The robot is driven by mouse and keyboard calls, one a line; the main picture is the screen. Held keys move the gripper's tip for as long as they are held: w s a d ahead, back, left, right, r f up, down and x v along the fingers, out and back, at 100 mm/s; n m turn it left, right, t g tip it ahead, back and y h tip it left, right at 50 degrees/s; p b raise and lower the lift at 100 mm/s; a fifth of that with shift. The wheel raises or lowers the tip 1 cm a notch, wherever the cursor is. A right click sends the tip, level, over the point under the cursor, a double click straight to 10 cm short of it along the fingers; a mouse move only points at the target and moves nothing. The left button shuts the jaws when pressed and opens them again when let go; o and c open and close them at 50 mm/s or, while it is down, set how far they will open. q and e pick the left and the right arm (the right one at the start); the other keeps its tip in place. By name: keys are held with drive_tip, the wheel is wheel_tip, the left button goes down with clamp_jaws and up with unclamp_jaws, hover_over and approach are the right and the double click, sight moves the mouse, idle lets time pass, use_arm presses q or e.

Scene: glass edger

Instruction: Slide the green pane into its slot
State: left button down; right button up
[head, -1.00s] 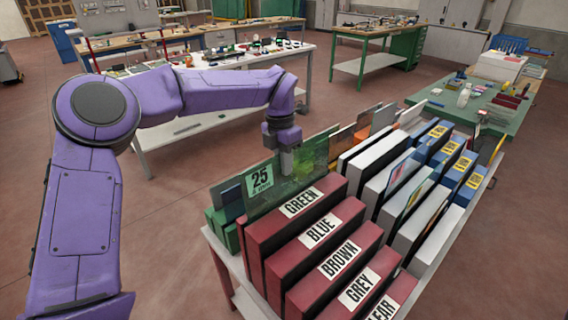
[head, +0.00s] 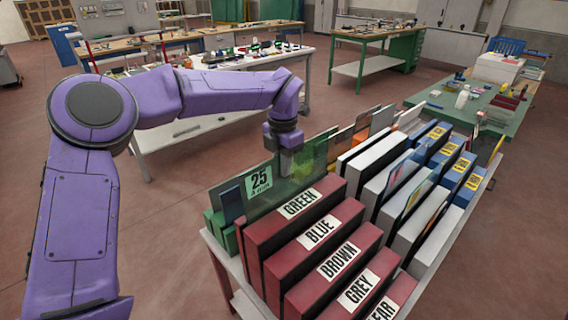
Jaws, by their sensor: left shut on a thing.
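The green pane (head: 313,160) is a see-through green sheet with a white "25" label (head: 258,181) at its near end. My left gripper (head: 288,165) is shut on its upper edge and holds it upright. The pane stands along the left side of the red divider marked GREEN (head: 299,204), its lower part hidden behind that divider. I cannot tell whether its bottom edge touches the rack. My right gripper is not in view.
More red dividers marked BLUE (head: 319,231), BROWN (head: 339,260) and GREY (head: 358,290) stand to the right. White dividers (head: 376,163) and blue yellow-labelled ones lie beyond. Green blocks (head: 218,222) stand left of the pane. A green table (head: 505,117) is behind.

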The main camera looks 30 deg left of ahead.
use_arm(q)
drive_tip(key=shift+a+f, duration=0.15)
drive_tip(key=shift+f, duration=0.05)
idle(0.8)
drive_tip(key=c, duration=1.3)
unclamp_jaws()
drive_tip(key=shift+o, duration=1)
drive_tip(key=shift+a+f, duration=0.1)
drive_tip(key=shift+a, duration=0.05)
wheel_tip(320, 180, up, 11)
drive_tip(key=shift+f+b, duration=0.2)
drive_tip(key=shift+b, duration=0.15)
